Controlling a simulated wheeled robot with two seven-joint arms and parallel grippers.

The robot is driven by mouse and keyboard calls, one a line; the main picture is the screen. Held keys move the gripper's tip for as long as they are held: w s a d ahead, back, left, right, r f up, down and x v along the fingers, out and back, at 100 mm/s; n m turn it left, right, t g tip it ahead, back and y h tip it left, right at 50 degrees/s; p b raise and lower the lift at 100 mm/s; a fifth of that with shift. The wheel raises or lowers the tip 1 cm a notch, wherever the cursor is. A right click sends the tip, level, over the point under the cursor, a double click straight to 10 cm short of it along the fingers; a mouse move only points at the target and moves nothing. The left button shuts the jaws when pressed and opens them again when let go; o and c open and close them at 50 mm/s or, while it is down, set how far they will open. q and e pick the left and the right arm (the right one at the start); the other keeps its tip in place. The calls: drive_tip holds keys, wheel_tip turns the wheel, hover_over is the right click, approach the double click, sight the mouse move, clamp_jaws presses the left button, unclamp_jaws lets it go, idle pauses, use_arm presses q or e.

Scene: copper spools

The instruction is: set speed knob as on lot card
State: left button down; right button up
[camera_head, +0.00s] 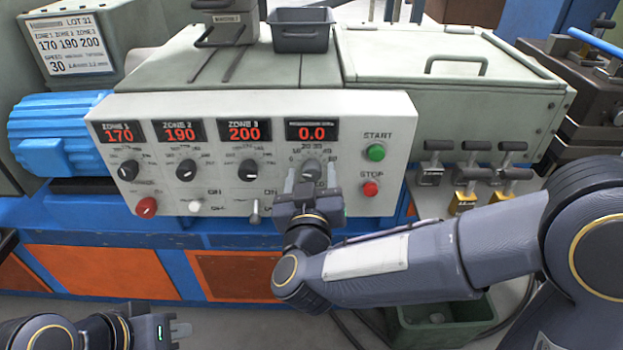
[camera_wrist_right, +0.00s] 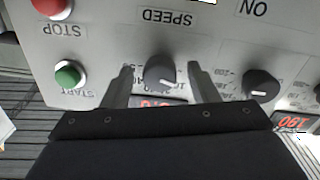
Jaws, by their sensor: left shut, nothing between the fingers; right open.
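The speed knob (camera_head: 311,170) is a dark dial under a red 0.0 readout (camera_head: 312,132) on the white control panel (camera_head: 365,200). The lot card (camera_head: 70,45) at the upper left reads zones 170, 190, 200 and speed 30. My right gripper (camera_head: 312,182) is open at the speed knob and partly covers it. In the right wrist view the speed knob (camera_wrist_right: 160,72) sits between my open right fingers (camera_wrist_right: 161,82), with gaps visible beside it. My left gripper (camera_head: 181,330) is shut and empty at the lower left, away from the panel.
Zone knobs (camera_head: 249,170) sit left of the speed knob; their readouts show 170, 190 and 200. A green start button (camera_head: 376,152) and red stop button (camera_head: 370,188) lie to its right. Toggle switches (camera_head: 254,210) and a red knob (camera_head: 147,207) are below.

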drive_tip(key=c, duration=1)
